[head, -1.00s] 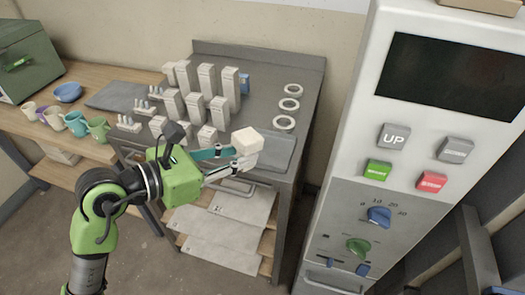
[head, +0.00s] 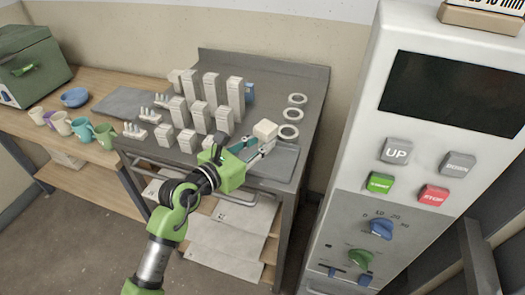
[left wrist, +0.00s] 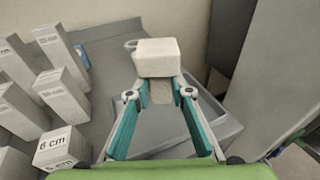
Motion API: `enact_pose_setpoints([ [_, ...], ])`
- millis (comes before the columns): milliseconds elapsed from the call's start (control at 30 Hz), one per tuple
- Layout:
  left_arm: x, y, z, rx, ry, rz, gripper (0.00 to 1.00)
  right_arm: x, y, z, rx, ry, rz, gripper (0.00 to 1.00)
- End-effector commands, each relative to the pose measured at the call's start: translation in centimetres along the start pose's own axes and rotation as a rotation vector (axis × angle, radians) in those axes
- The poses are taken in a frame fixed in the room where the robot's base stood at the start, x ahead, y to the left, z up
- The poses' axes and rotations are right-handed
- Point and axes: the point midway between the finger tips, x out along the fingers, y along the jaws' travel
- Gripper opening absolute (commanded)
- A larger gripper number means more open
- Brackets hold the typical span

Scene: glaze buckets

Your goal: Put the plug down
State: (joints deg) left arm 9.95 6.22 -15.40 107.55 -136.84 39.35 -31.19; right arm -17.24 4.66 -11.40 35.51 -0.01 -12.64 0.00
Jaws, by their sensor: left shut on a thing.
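The plug (head: 265,129) is an off-white block at the tips of my left gripper (head: 258,145), over the right part of the grey metal table (head: 267,95). In the left wrist view the plug (left wrist: 157,56) sits between the two teal-sided fingers of the left gripper (left wrist: 159,90), which are shut on it. Its lower part is partly hidden by the fingertips. I cannot tell whether the plug touches the tabletop or hangs just above it. My right gripper is not in view.
Several white blocks of different heights (head: 236,97) stand left of the plug; one nearby carries a "6 cm" label (left wrist: 55,146). White rings (head: 289,132) lie just right of it. A grey tray (head: 275,163) lies at the front. A control cabinet (head: 365,150) stands right.

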Motion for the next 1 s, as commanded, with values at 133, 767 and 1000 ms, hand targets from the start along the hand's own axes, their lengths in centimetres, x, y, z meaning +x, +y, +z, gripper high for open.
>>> enact_pose_setpoints([
  [133, 1.0, 0.1, -0.9, -0.002, 0.0, 0.0, 0.0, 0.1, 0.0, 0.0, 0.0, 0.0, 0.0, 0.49],
  [767, 1.4, 0.1, -4.0, 0.0, 0.0, 0.0, 0.3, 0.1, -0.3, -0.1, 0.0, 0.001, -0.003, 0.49],
  [1000, 1.4, 0.1, -4.0, -0.001, 0.001, 0.0, 0.37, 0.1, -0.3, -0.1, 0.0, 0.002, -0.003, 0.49],
])
